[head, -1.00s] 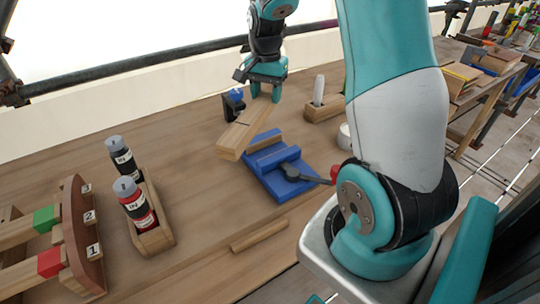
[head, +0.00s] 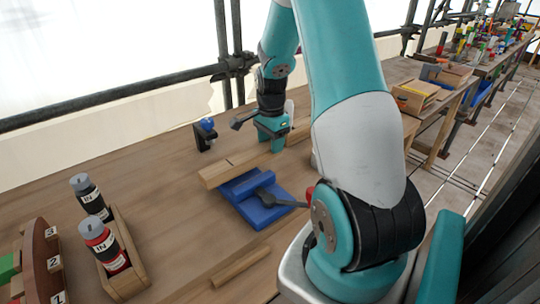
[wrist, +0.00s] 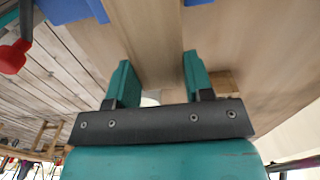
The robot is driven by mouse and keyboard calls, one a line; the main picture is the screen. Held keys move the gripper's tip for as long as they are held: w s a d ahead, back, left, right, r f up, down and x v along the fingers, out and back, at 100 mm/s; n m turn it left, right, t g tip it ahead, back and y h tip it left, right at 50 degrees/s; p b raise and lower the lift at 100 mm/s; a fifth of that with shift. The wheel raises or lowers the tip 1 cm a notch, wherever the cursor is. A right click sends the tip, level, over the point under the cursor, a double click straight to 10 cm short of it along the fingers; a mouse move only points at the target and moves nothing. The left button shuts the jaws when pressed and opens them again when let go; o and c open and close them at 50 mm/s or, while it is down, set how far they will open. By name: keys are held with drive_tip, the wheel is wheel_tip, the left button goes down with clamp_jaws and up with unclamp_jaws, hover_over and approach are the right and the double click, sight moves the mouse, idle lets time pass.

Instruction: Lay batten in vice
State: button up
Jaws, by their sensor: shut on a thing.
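The batten (head: 225,173) is a long pale wooden bar with a dark line across it. My gripper (head: 273,143) is shut on it toward its far right part. In the wrist view the batten (wrist: 155,50) runs between the two teal fingers. The blue vice (head: 268,214) stands on the bench, with a dark lever and red knob at its right. The batten's left part lies over the back of the vice in the picture; I cannot tell whether it touches. Blue vice parts (wrist: 72,10) show on both sides of the batten in the wrist view.
A blue-topped clamp (head: 204,135) stands behind the batten. A loose wooden strip (head: 240,267) lies in front of the vice. The bench between is clear.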

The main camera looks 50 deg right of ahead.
drive_tip(key=shift+f, duration=2.55)
drive_tip(key=o, duration=1)
drive_tip(key=shift+r, duration=0.1)
